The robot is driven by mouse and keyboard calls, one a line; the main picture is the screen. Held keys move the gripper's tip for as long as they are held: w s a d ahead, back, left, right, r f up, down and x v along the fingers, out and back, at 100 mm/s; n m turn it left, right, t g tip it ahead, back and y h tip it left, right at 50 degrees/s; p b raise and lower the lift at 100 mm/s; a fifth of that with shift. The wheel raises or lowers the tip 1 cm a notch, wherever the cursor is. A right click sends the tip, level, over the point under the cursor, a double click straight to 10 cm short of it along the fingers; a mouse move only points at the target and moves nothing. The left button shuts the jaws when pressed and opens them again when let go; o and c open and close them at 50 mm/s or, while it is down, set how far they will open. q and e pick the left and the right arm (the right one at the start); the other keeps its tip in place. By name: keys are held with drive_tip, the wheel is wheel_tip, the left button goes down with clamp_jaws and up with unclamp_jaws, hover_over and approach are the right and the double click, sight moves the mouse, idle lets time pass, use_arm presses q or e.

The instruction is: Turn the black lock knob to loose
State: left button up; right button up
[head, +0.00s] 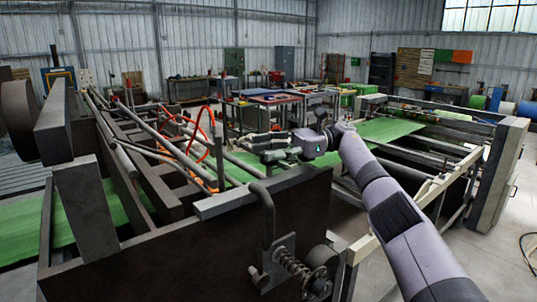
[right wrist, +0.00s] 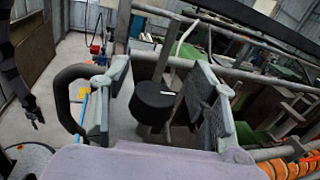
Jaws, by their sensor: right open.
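The black lock knob (right wrist: 154,103) is a short dark cylinder with a white mark on top, in the middle of the right wrist view. My right gripper (right wrist: 162,84) is open, with one finger pad on each side of the knob and visible gaps between. In the head view my right gripper (head: 276,150) is over the machine's near side frame, and I cannot make out the knob there. In the right wrist view a dark arm, apparently mine, hangs at the left edge with its small gripper (right wrist: 36,118); its finger state is unclear.
A black curved handle (head: 265,210) and a spring (head: 297,268) are on the near side plate (head: 190,255). The curved bar (right wrist: 68,88) passes close left of my right gripper. Orange hoses (head: 203,130) rise behind the frame. Green web (head: 392,130) runs through the machine.

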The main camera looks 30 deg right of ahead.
use_arm(q)
drive_tip(key=shift+d, duration=0.1)
use_arm(e)
wheel_tip(320, 180, up, 9)
drive_tip(key=shift+f, duration=0.15)
